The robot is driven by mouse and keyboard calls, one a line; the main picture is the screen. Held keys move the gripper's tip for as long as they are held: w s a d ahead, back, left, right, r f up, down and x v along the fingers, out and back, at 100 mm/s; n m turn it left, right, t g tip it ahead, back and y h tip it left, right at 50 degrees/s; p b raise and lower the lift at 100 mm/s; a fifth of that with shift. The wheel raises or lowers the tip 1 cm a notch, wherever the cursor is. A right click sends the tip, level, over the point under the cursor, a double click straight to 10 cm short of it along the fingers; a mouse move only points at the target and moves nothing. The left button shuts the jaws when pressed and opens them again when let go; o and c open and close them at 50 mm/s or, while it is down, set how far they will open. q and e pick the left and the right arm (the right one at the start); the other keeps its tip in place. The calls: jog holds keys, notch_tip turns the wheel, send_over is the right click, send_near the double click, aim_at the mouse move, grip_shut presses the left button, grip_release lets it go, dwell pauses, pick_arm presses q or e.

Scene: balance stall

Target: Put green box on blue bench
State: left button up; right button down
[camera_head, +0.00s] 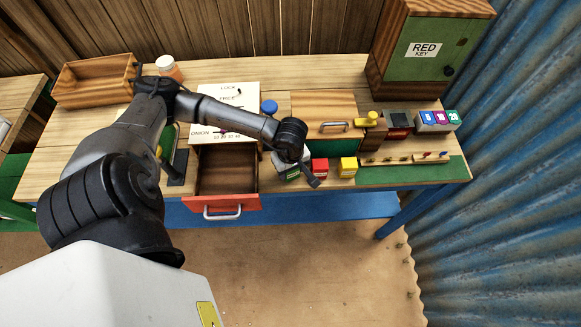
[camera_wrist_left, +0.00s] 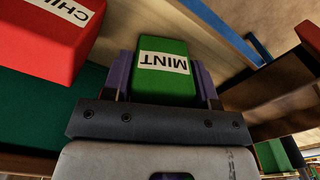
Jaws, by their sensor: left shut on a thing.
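The green box, labelled MINT, shows in the left wrist view (camera_wrist_left: 163,88) between the two fingers of my left gripper (camera_wrist_left: 164,80). In the head view my left gripper (camera_head: 300,176) is at the front of the workbench, beside a red box. The green box (camera_head: 291,174) is partly hidden behind the gripper there. I cannot tell whether the box touches the surface below. The blue bench is the wooden-topped workbench with blue legs and a blue lower board (camera_head: 300,208). My right gripper is not in view.
A red box (camera_head: 319,168) and a yellow box (camera_head: 348,167) stand right of my left gripper. An open drawer (camera_head: 233,203) juts out to the left. A wooden cabinet (camera_head: 428,50) stands at the back right. A green-legged bench (camera_head: 14,209) is at far left.

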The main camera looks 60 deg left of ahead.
pick_arm(q)
jog(key=shift+f, duration=0.1)
jog(key=shift+f, duration=0.1)
jog(key=o, duration=0.9)
jog(key=shift+o, duration=0.2)
notch_tip(320, 180, up, 12)
jog(key=shift+r+p, duration=0.25)
jog(key=shift+p, duration=0.1)
